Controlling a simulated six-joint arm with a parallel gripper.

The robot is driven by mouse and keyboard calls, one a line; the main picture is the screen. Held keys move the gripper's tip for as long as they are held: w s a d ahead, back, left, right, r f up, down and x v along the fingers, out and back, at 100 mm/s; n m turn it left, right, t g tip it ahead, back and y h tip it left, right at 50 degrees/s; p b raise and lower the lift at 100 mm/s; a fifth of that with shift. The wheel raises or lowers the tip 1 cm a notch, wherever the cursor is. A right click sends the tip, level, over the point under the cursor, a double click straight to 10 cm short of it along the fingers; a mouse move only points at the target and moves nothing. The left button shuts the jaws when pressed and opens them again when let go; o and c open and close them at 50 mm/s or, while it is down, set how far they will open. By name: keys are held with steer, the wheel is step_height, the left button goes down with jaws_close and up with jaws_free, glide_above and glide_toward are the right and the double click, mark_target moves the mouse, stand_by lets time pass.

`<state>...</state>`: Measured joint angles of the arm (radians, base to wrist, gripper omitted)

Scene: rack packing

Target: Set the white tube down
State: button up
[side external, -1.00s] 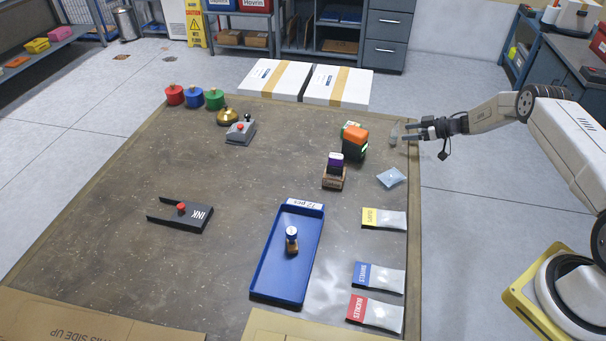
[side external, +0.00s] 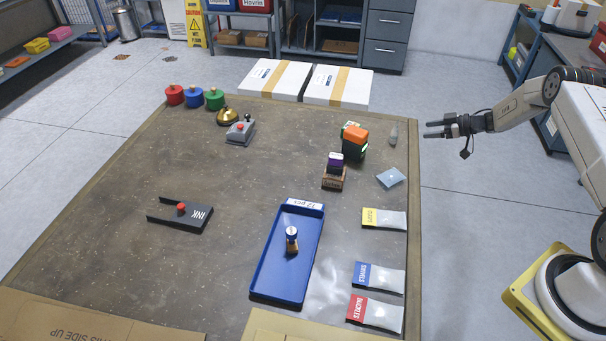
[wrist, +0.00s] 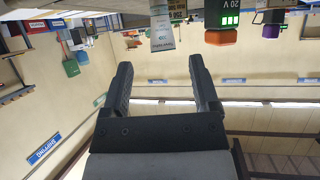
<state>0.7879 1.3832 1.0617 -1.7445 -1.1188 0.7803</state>
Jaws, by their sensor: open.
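The white tube (side external: 394,134) stands upright on the table near its right edge, beside the orange-topped block. It also shows in the wrist view (wrist: 161,34), at the top centre beyond my fingers. My gripper (side external: 428,129) is to the right of the tube, just past the table edge, and apart from it. In the wrist view my gripper (wrist: 158,70) has its two fingers spread with nothing between them.
The orange-topped battery-like block (side external: 354,141) stands left of the tube. A blue tray (side external: 266,276) and several labelled pouches are in front. The table's middle is mostly bare.

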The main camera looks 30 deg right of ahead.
steer(key=w+a+r+m+t+h, duration=0.2)
steer(key=w+a+r+h, duration=0.3)
steer(key=r, duration=0.4)
steer(key=a+r+m+g+h, duration=0.1)
steer(key=a+r+m+h, duration=0.1)
steer(key=a+r, duration=0.45)
steer(key=s+a+m+g, duration=0.1)
steer(key=s+a+g, duration=0.2)
steer(key=s+a, duration=0.3)
steer(key=s+a+m+g, duration=0.1)
steer(key=s+a+g, duration=0.2)
steer(key=s, duration=1)
steer(key=s+a+g, duration=0.2)
steer(key=s+a, duration=0.8)
steer(key=shift+s+r+m+g, duration=0.2)
steer(key=shift+r+m+g, duration=0.2)
steer(key=shift+r, duration=0.05)
